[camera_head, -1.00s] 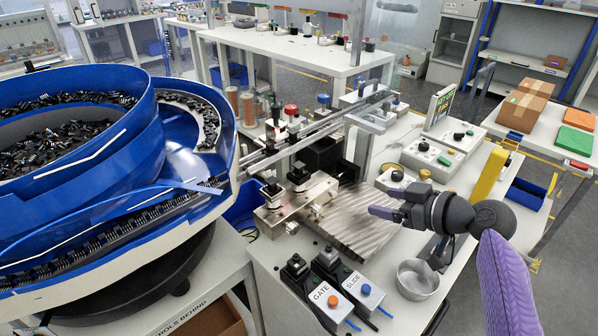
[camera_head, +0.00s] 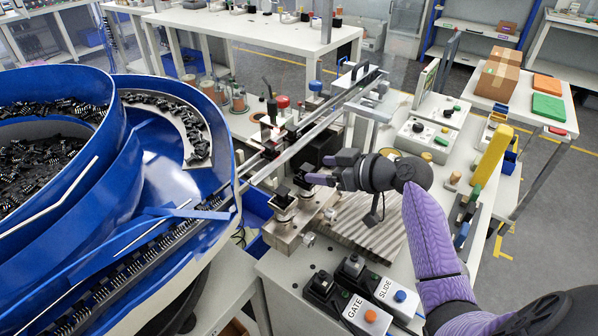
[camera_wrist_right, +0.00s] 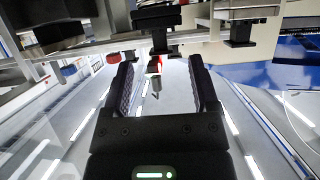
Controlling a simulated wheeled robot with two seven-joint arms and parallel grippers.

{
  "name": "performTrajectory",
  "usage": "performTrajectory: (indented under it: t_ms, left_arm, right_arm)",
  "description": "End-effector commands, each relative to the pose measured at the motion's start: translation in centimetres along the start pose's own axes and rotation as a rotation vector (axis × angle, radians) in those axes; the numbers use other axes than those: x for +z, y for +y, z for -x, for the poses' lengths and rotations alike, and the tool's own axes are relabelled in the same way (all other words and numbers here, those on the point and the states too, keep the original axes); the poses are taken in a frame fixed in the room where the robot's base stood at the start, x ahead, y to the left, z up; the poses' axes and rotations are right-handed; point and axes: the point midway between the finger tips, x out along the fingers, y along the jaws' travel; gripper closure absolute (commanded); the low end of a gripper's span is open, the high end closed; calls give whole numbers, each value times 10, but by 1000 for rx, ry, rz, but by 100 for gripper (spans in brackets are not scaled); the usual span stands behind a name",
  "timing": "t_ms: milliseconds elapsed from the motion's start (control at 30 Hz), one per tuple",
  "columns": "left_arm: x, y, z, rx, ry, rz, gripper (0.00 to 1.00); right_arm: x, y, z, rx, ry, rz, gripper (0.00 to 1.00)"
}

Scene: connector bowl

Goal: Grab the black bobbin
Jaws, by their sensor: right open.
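My right gripper (camera_head: 325,168) reaches in from the right, over the ribbed metal plate (camera_head: 352,218) and close to the black-topped clamp blocks (camera_head: 284,200). In the right wrist view its two dark fingers (camera_wrist_right: 164,80) stand apart with nothing gripped between them. A small black cylindrical piece (camera_head: 272,112) stands behind the rails, beside several copper-coloured spools (camera_head: 238,100). I cannot tell surely whether it is the black bobbin. In the wrist view black parts (camera_wrist_right: 156,17) hang beyond the fingertips; I cannot tell what they are. My left gripper is out of view.
The blue feeder bowl (camera_head: 180,185) with black connectors fills the left. Metal rails (camera_head: 315,125) run from it across the bench. GATE (camera_head: 355,308) and SLIDE (camera_head: 385,288) switch boxes sit in front. A yellow post (camera_head: 492,155) stands at right.

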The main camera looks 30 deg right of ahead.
Motion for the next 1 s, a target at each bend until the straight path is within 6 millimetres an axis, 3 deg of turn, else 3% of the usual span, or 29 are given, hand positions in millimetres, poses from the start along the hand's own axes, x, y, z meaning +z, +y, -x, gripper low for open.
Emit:
performTrajectory:
  t_ms: [300,567,933,1000]
  left_arm:
    - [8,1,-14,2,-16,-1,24]
    - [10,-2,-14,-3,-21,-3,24]
    - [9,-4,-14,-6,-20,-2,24]
    - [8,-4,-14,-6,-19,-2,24]
  right_arm:
    - [0,-1,-57,0,-1,-2,24]
    - [-2,-1,-62,1,-2,1,24]
    - [-2,-1,-62,2,-2,1,100]
    - [-2,-1,-62,2,-2,1,100]
